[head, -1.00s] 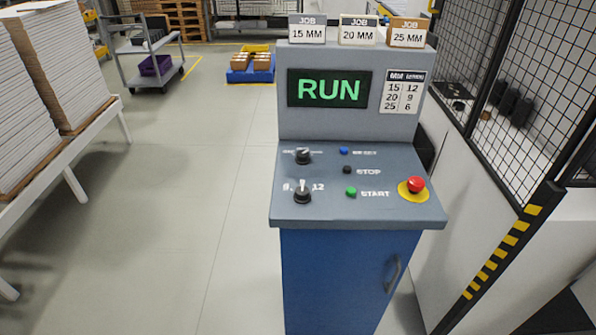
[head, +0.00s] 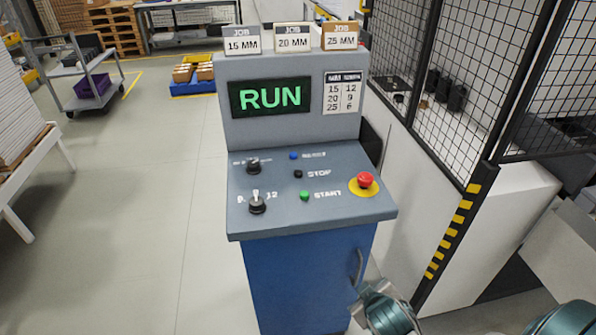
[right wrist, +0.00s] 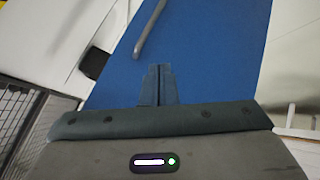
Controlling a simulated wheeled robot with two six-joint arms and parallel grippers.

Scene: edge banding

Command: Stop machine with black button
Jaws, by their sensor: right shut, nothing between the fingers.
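The black stop button (head: 298,174) sits on the sloped grey panel of the control console (head: 240,222), beside the word STOP. The green start button (head: 304,196) is below it and a blue button (head: 293,156) above it. The screen (head: 270,96) shows RUN in green. My right arm shows at the bottom right of the head view, low in front of the console. In the right wrist view my right gripper (right wrist: 157,68) is shut and empty, pointing at the blue cabinet front (right wrist: 200,50). My left gripper is not in view.
A red mushroom button (head: 365,180) on a yellow disc stands at the panel's right. Two black knobs (head: 257,203) are on its left. A mesh fence (head: 450,85) with a striped post (head: 455,225) borders the right. Open floor (head: 150,230) lies to the left.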

